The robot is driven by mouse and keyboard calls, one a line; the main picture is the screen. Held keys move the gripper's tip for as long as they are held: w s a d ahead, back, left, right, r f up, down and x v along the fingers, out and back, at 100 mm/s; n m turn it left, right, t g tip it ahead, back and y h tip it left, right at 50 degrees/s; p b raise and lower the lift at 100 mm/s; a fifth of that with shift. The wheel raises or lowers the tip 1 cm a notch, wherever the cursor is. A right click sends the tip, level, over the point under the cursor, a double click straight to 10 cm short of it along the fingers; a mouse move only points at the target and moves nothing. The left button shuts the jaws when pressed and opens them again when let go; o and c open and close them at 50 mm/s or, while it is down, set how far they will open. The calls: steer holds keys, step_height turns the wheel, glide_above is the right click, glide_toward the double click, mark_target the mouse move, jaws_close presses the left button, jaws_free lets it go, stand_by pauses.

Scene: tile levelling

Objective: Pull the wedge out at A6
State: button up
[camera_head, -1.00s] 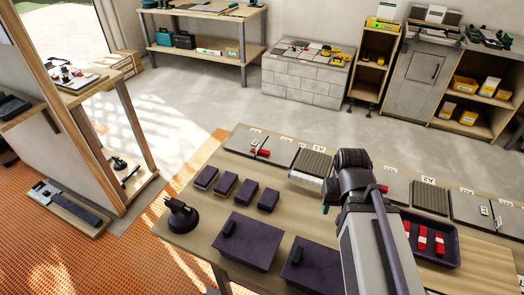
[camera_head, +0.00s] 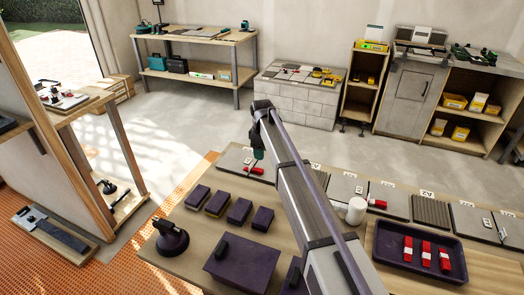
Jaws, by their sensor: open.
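A row of grey tiles (camera_head: 232,160) lies along the back edge of the wooden bench. A red wedge (camera_head: 264,171) sits at the left tile pair, low beside my gripper. My gripper (camera_head: 257,160) points down above these tiles, open, with its tips close to the red wedge; I cannot tell whether they touch it. A second red wedge (camera_head: 377,203) sits between tiles farther right. The label A2 (camera_head: 427,192) is readable there; I cannot read A6, and my arm hides part of the row.
A dark tray (camera_head: 388,250) with three red wedges stands at right. A white cup (camera_head: 356,210) stands beside my arm. A black suction cup (camera_head: 171,237), several small purple-black blocks (camera_head: 239,210) and a larger dark slab (camera_head: 242,262) occupy the left and front.

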mark_target(262, 170)
step_height(262, 170, down, 10)
steer(key=b, duration=0.9)
steer(key=shift+r, duration=0.2)
jaws_close()
